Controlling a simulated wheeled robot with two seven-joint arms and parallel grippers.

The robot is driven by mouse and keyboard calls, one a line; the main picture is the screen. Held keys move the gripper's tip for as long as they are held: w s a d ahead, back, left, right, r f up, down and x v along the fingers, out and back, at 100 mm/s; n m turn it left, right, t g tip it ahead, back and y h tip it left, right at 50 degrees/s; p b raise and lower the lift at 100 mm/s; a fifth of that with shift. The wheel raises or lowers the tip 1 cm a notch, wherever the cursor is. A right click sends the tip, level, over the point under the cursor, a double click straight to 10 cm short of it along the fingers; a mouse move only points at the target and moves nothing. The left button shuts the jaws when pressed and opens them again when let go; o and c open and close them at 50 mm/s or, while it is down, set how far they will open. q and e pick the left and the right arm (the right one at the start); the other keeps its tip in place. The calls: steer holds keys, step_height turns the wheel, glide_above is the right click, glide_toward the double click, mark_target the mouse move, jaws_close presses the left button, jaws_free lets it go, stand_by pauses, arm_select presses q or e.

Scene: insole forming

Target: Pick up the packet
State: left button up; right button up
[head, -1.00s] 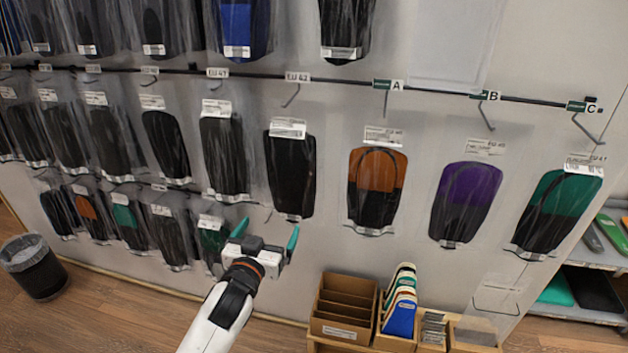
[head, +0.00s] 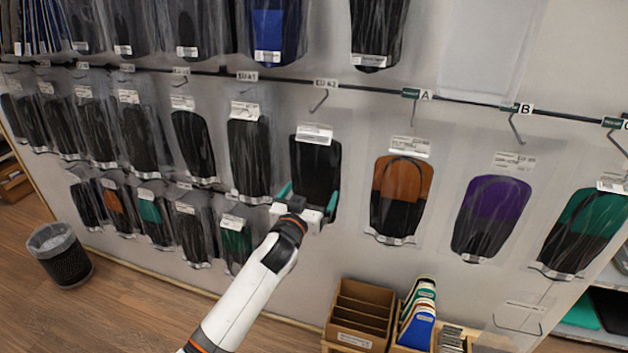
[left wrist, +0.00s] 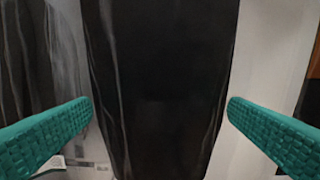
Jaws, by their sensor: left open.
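A packet (head: 315,165) with a black insole in clear wrap and a white label at its top hangs under the EU 42 tag. It fills the middle of the left wrist view (left wrist: 160,80). My left gripper (head: 310,194) is at the packet's lower part, its green fingers open, one to each side of it. In the left wrist view the fingers (left wrist: 160,118) stand apart from the packet's dark insole, with a gap on both sides. The packet's lower end is hidden behind the gripper in the head view. My right gripper is not in view.
A black packet (head: 248,155) hangs close on the left and an orange and black packet (head: 402,195) on the right. Below are a cardboard box (head: 358,315) and a divider rack with coloured insoles (head: 418,315). A waste bin (head: 62,255) stands on the floor at left.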

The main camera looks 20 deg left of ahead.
arm_select(q)
steer(key=shift+w, duration=0.45)
steer(key=shift+s, duration=0.1)
steer(key=c, duration=1.1)
steer(key=shift+r, duration=0.15)
